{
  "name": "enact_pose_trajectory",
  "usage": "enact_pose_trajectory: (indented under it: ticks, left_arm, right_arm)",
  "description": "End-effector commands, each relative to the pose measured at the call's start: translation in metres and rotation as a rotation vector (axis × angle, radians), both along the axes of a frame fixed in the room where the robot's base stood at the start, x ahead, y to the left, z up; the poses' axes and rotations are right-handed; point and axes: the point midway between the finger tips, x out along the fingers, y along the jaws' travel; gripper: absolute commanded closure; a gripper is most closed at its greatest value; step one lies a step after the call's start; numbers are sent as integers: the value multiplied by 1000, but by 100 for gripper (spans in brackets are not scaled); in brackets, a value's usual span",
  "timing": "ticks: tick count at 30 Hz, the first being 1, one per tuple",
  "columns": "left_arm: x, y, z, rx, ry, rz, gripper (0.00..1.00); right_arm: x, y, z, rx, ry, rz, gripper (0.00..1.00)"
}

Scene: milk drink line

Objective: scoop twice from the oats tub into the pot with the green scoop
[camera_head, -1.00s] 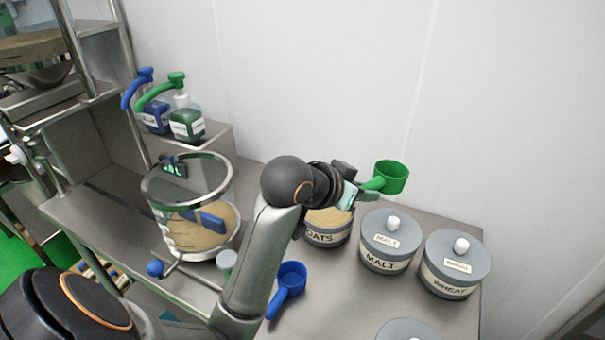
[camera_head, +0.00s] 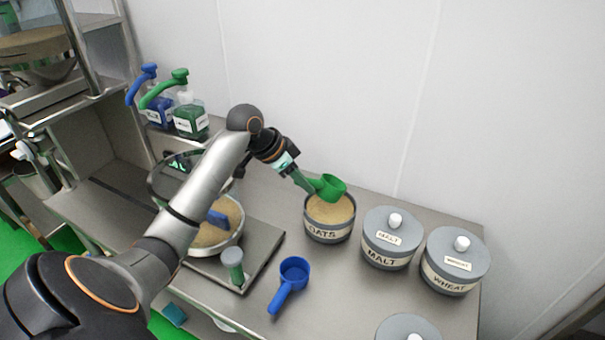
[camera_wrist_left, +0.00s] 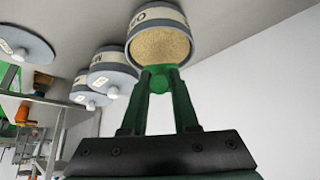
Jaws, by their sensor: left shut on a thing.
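The green scoop (camera_head: 329,187) is held in my left gripper (camera_head: 303,181), which is shut on its handle. The scoop's cup is at the near-top edge of the open oats tub (camera_head: 329,233), over the pale oats (camera_head: 331,208). In the left wrist view the green scoop (camera_wrist_left: 160,78) overlaps the lower rim of the oats tub (camera_wrist_left: 158,14). I cannot tell whether the cup holds oats. My right gripper is not in view.
A blue scoop (camera_head: 290,279) lies on the table in front. The lidded malt tub (camera_head: 386,256) and wheat tub (camera_head: 447,280) stand right of the oats. Blue and green pump bottles (camera_head: 190,120) stand at the back left.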

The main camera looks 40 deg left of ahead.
Motion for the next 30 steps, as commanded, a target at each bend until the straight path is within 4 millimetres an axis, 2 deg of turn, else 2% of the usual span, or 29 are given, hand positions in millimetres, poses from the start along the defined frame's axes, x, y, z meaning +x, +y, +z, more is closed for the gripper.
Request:
enact_pose_trajectory:
  ticks: [9,23,30]
  left_arm:
    - [1,-1,-26,88,184,2,100]
    - [1,-1,-64,84,177,0,100]
    - [19,-10,-63,82,175,0,100]
  right_arm:
    - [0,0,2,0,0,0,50]
    - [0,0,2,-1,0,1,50]
    - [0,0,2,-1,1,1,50]
